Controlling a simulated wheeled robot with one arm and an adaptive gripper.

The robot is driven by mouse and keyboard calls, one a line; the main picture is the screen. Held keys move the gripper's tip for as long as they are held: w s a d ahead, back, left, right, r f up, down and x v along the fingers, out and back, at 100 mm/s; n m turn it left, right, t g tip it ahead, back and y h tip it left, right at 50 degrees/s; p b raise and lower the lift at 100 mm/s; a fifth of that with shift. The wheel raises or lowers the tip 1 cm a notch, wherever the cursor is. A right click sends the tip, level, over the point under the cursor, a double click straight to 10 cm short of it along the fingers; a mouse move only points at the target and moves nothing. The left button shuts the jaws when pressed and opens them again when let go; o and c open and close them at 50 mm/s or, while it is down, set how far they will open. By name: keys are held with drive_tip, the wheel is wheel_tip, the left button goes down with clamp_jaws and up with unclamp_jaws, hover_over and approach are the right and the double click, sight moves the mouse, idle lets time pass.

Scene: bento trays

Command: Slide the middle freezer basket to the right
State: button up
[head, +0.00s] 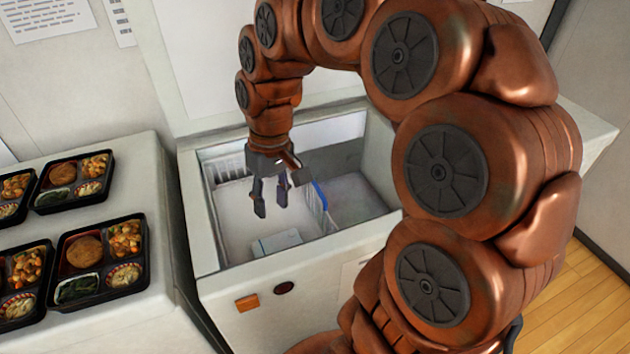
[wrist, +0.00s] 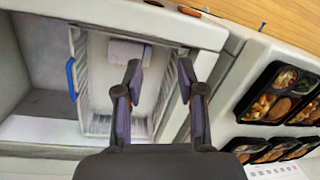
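A white basket (head: 318,212) with slatted end walls and a blue handle (head: 320,195) on its right side sits in the left and middle part of the open freezer (head: 215,262). The wrist view shows the basket (wrist: 100,125) turned around, with the blue handle (wrist: 71,79) at left. I see only one basket clearly. My gripper (head: 270,203) points down over the basket, away from the blue handle. In the wrist view my gripper (wrist: 160,70) has its fingers apart with nothing between them. I cannot tell how far the fingertips reach below the rim.
A white box (head: 276,243) lies inside the basket near the front. The freezer floor (head: 356,198) right of the basket looks bare, partly hidden by my arm. Several bento trays (head: 98,262) stand on the counter (head: 150,300) at left. The freezer walls bound the space.

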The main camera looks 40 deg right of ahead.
drive_tip(key=w+d+f+m+b, duration=0.15)
drive_tip(key=w+d+f, duration=0.25)
drive_tip(key=w+d, duration=0.6)
drive_tip(key=m+t+b, duration=0.1)
drive_tip(key=m, duration=0.1)
approach(315, 183)
drive_tip(key=f, duration=0.1)
drive_tip(key=shift+y, duration=0.3)
drive_tip(key=f, duration=0.5)
drive_tip(key=a+f+p, duration=0.1)
drive_tip(key=f, duration=0.1)
drive_tip(key=shift+w+f, duration=0.1)
drive_tip(key=shift+f, duration=0.1)
drive_tip(key=shift+c, duration=0.3)
clamp_jaws()
